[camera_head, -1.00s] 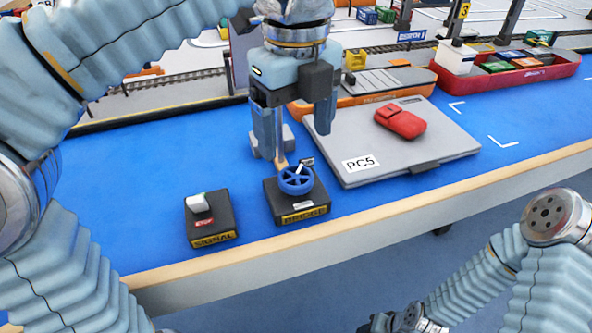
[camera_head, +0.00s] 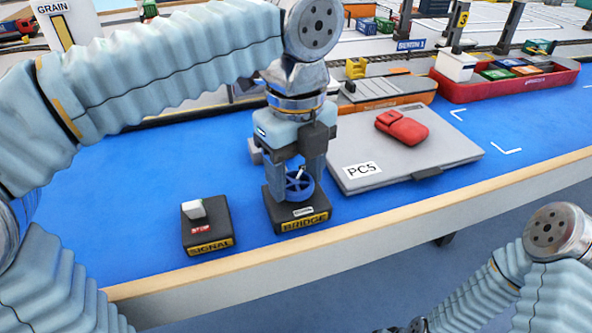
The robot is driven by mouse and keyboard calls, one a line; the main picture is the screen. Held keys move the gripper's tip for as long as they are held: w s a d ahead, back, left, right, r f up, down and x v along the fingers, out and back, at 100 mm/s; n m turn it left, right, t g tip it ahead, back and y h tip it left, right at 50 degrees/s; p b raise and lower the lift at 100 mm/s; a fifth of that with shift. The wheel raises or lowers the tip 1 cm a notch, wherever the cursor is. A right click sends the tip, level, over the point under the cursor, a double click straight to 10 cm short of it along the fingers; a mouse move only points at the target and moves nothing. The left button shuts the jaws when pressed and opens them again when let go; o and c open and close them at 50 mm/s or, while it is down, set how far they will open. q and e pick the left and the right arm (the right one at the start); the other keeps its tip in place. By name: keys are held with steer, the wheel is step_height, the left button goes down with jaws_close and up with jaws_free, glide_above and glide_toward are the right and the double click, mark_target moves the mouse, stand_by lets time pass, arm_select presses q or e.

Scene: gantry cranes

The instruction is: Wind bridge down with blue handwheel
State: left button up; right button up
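The blue handwheel (camera_head: 299,187) sits on top of a black box labelled BRIDGE (camera_head: 297,214), near the front edge of the blue table. A small handle knob stands up from its rim. My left gripper (camera_head: 297,179) points down right over the handwheel. Its two fingers are apart, one to each side of the wheel's back part. Whether they touch the rim cannot be told. The fingertips are partly hidden behind the wheel. My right arm is at the lower right; its gripper fingers are out of the picture.
A black SIGNAL box (camera_head: 207,225) with a white switch stands left of the BRIDGE box.

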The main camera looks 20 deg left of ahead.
arm_select(q)
steer(key=c, duration=0.3)
